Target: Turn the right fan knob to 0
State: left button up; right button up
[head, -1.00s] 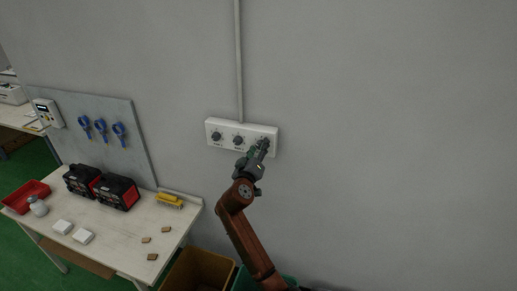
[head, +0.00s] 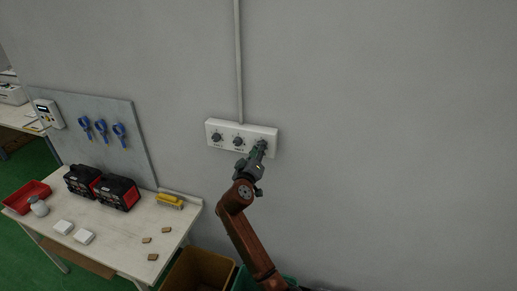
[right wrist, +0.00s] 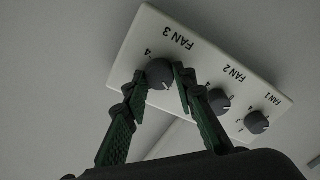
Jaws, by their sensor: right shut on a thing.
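A white control box (head: 214,125) with three dark knobs in a row is fixed to the grey wall. The right wrist view shows its panel (right wrist: 195,62) with labels FAN 1, FAN 2 and FAN 3. The right knob, FAN 3 (right wrist: 159,73), sits between the fingertips of my right gripper (right wrist: 160,80), which is shut on it. A small white mark shows near the knob's lower edge; a 4 is printed beside it, and other digits there are hidden. In the head view my right gripper (head: 262,146) covers most of this knob. My left gripper is out of view.
The middle knob (head: 238,141) and left knob (head: 216,137) are close beside my gripper. A conduit (head: 239,60) runs up from the box. A workbench (head: 115,240) with black-red devices stands lower left, bins (head: 197,270) below. The wall to the right is clear.

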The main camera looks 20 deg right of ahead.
jog(key=shift+a+n+g+p, duration=0.1)
jog(key=shift+n+g+p, duration=0.15)
jog(key=shift+n+p, duration=2.55)
jog(key=shift+a+n+g+p, duration=0.1)
jog(key=shift+n+g+p, duration=0.15)
jog(key=shift+n+p, duration=2.5)
jog(key=shift+f, duration=0.1)
jog(key=o, duration=1.2)
jog(key=shift+c, duration=0.2)
jog(key=f+v, duration=0.1)
jog(key=v, duration=1.1)
jog(key=shift+r, duration=0.5)
